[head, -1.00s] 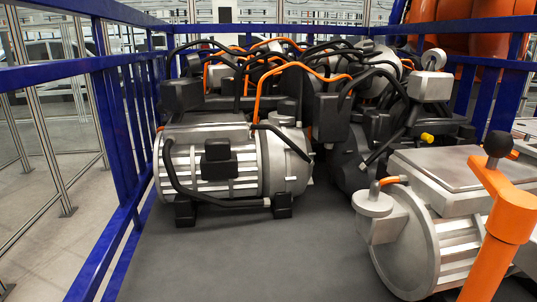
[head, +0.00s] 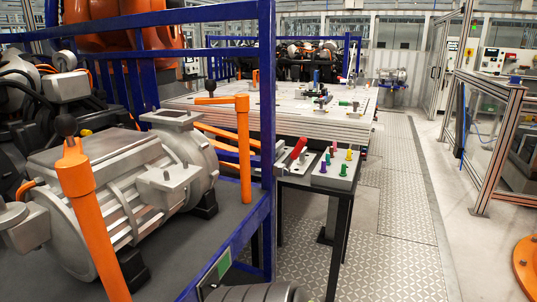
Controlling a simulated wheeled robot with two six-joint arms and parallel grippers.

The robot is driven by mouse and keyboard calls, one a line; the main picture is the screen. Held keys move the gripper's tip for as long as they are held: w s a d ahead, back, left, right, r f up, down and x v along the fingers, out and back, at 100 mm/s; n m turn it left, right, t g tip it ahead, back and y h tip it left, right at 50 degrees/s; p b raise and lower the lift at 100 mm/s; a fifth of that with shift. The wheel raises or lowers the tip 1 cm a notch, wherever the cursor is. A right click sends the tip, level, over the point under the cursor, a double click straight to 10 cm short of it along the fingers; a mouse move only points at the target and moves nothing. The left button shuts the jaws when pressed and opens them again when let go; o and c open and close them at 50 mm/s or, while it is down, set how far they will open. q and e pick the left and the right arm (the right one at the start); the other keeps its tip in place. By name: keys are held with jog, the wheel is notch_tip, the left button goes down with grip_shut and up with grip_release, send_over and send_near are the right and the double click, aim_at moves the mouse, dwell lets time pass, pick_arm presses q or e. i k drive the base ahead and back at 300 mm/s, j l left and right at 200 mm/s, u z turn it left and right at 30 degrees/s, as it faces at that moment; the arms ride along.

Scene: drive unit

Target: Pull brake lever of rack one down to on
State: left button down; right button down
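A blue-framed rack (head: 267,120) with a dark floor carries silver motor units (head: 150,170) at the left of the head view. An orange post with a black ball knob (head: 66,126) stands upright at the rack's near side. A second orange post with a level top bar (head: 243,150) stands farther back inside the rack. A small green and white marking (head: 224,265) shows on the rack's lower edge. I cannot tell which part is the brake lever, or whether this is rack one. Neither of my grippers is in view.
A black-legged side table (head: 343,200) with a red-handled part (head: 299,148) and several coloured pegs stands beside the rack. A white worktable (head: 340,110) is behind it. Patterned floor (head: 385,230) to the right is open, up to a fenced cell (head: 490,130).

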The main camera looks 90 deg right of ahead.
aim_at(301, 143)
jog(key=z, duration=1.65)
